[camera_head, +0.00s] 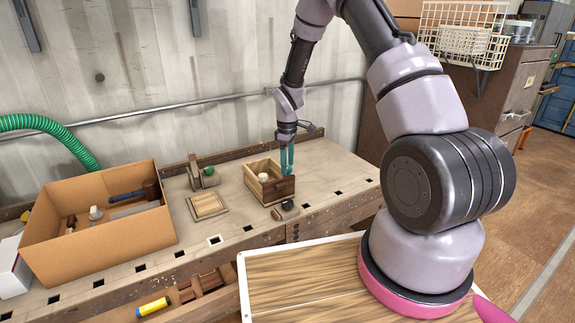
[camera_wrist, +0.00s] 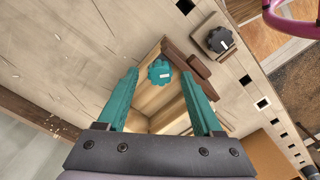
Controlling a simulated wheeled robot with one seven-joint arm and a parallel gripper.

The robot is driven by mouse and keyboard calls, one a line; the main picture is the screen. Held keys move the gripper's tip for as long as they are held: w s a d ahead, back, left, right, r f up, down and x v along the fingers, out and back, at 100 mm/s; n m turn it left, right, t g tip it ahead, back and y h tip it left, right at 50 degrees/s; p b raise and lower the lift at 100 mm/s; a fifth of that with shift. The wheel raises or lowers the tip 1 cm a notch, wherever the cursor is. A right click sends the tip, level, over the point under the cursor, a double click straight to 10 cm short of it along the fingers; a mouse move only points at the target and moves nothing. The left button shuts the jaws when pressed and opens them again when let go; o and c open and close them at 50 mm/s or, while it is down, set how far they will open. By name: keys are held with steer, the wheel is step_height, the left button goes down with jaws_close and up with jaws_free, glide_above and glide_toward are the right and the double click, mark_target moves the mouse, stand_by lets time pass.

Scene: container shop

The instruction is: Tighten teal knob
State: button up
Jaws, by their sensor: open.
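The teal knob (camera_wrist: 160,72) is toothed and round, with a white label. In the wrist view it lies between the open teal fingertips of my gripper, with clear gaps on both sides. It is beside the dark wooden end (camera_wrist: 187,62) of a light wooden box (camera_wrist: 157,100). In the head view my gripper (camera_head: 287,172) points down over the right part of the box (camera_head: 254,184), above its dark end block (camera_head: 278,189). The jaws hold nothing.
A dark knob (camera_wrist: 220,40) on a small wooden plate sits close by; it also shows in front of the box (camera_head: 288,204). A slatted wooden piece (camera_head: 207,205) and a small wooden fixture (camera_head: 208,178) stand left. A cardboard box (camera_head: 110,247) with tools stands farther left.

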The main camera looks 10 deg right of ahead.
steer(key=shift+f, duration=0.35)
jaws_close()
steer(key=shift+m, duration=0.3)
steer(key=m, duration=1.3)
steer(key=shift+m, duration=0.3)
